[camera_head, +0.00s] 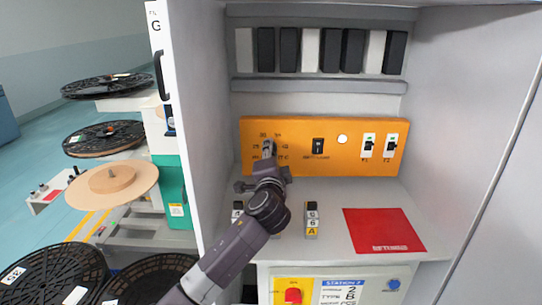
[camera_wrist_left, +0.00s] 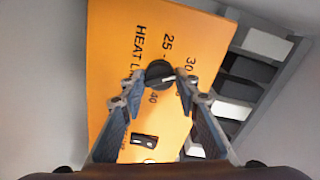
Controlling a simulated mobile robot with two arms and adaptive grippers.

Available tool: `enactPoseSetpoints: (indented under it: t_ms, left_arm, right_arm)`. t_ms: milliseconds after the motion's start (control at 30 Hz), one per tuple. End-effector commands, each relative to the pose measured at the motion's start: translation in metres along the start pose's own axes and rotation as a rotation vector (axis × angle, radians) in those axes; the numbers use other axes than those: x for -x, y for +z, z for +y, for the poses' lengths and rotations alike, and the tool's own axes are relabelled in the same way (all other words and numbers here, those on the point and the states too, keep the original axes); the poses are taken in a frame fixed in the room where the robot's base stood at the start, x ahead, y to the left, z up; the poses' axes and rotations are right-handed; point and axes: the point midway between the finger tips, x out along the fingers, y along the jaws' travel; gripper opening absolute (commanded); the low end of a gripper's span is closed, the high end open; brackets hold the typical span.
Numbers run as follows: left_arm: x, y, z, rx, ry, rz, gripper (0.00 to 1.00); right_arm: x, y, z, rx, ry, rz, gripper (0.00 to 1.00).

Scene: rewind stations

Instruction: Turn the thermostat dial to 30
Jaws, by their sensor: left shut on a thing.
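The thermostat dial (camera_wrist_left: 158,73) is a round black knob on the orange panel (camera_head: 225,0). In the left wrist view it sits between the fingertips of my left gripper (camera_wrist_left: 159,84), which is shut on it. A white mark on the dial points right, toward the right finger. The labels 25 (camera_wrist_left: 167,42), 30 (camera_wrist_left: 189,66) and 40 (camera_wrist_left: 153,97) stand around it; another label may be hidden by the finger. In the head view my left gripper (camera_head: 268,152) covers most of the dial. My right gripper is not in view.
A red mat (camera_head: 384,231) and a small labelled block (camera_head: 312,219) are on the shelf below. The cabinet's left wall (camera_head: 200,100) stands close to my arm.

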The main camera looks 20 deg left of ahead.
Motion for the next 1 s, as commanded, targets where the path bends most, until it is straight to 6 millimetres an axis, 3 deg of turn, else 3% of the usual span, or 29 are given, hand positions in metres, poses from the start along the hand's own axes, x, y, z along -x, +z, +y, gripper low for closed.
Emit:
enactPoseSetpoints:
  t_ms: [367,400,533,867,1000]
  left_arm:
    - [0.000,0.001,0.003,0.004,0.005,-0.002,0.05]
    - [0.000,0.001,0.003,0.004,0.005,-0.002,0.30]
    - [0.000,0.001,0.003,0.004,0.005,-0.002,0.45]
    - [0.002,0.000,0.001,0.004,0.002,0.000,0.46]
    - [0.012,0.000,0.001,0.005,0.002,0.001,0.46]
  right_arm:
    - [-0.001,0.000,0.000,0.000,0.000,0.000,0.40]
    - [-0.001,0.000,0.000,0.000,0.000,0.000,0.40]
    - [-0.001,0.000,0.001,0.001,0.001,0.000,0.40]
    - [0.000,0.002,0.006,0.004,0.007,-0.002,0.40]
    - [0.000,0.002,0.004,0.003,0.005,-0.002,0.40]
